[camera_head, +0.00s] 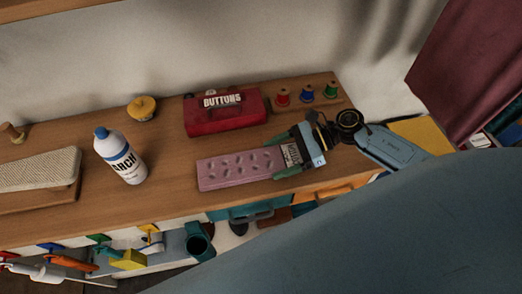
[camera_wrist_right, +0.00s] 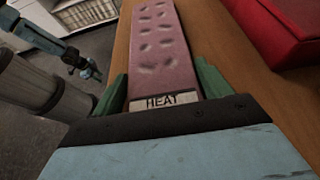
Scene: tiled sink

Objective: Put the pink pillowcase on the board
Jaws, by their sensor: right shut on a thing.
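The pink pillowcase (camera_head: 240,167) is a flat, dimpled pink strip over the front part of the wooden top, left of my right gripper. My right gripper (camera_head: 292,157) is shut on its right end, with green fingers on both sides. The pillowcase also shows in the right wrist view (camera_wrist_right: 160,45), running straight ahead from the fingers (camera_wrist_right: 162,95). I cannot tell whether it touches the top. The board (camera_head: 40,172), with a cream ribbed cover, is at the far left. What looks like my left arm shows small in the right wrist view; its gripper's state is unclear.
A white bottle with a blue cap (camera_head: 120,156) stands between the board and the pillowcase. A red buttons box (camera_head: 224,112), thread spools (camera_head: 306,94) and a yellow pincushion (camera_head: 142,108) are behind. Open shelves with several tools (camera_head: 130,259) lie below the front edge.

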